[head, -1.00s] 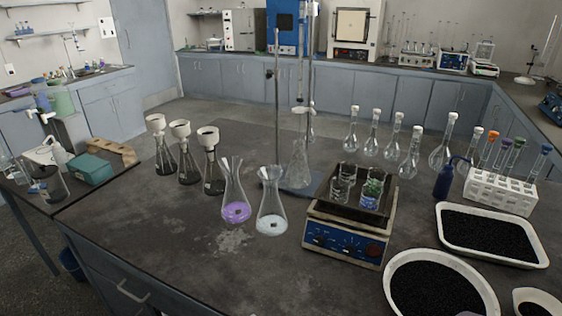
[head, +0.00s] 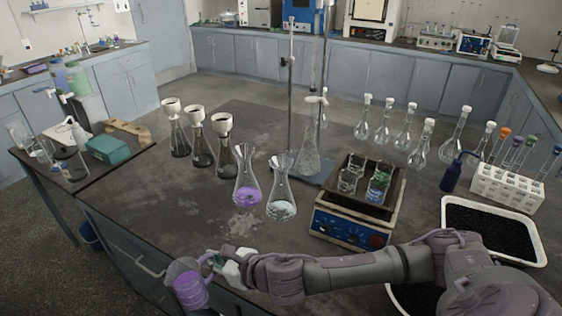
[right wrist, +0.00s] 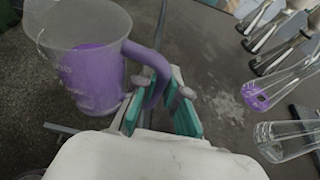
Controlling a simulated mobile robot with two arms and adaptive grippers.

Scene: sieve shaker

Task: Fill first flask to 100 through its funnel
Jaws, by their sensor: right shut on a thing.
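My right gripper (head: 222,258) is shut on the handle of a clear jug (head: 188,287) holding purple liquid. The jug is at the bench's front left edge, and also shows in the right wrist view (right wrist: 88,60), the fingers (right wrist: 160,105) on its handle. Three conical flasks with white funnels on top stand in a row at the back left of the bench: the left one (head: 179,141), the middle one (head: 202,150) and the right one (head: 227,160). The jug is well apart from them. I cannot read their marks. My left gripper is out of view.
An open flask with purple liquid (head: 247,190) and one with pale content (head: 281,202) stand between the funnels and the hot plate (head: 350,222). A stand (head: 290,110) rises behind. A side table (head: 60,180) is at left. The bench front left is clear.

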